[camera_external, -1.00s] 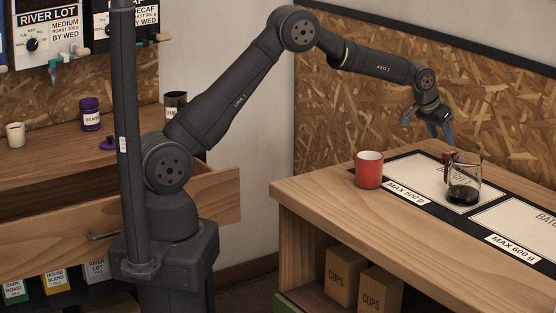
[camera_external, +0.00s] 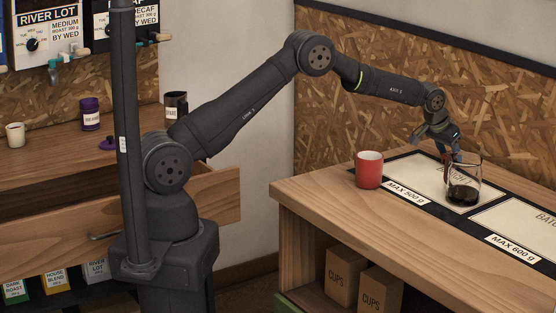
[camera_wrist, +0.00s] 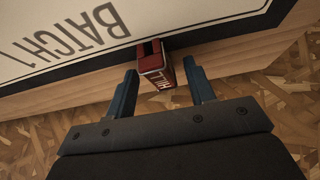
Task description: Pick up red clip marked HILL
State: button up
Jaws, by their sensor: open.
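The red clip (camera_wrist: 154,65) shows in the wrist view at the edge of the white BATCH 1 panel (camera_wrist: 60,35). It has white lettering on its near face that reads HILL, seen at an angle. My gripper (camera_wrist: 160,70) is open, with one blue finger on each side of the clip and a gap on both sides. The clip reaches between the fingertips and is not gripped. In the external view my gripper (camera_external: 438,148) is low over the far side of the counter, behind the glass. I cannot make out the clip there; the gripper and glass seem to hide it.
A glass with dark contents (camera_external: 463,184) stands on the BATCH 1 panel close to my gripper. A red cup (camera_external: 369,170) stands left of the panel on the wooden counter (camera_external: 400,235). An OSB wall (camera_external: 500,110) rises behind. The counter's front is clear.

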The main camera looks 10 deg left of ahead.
grip_shut()
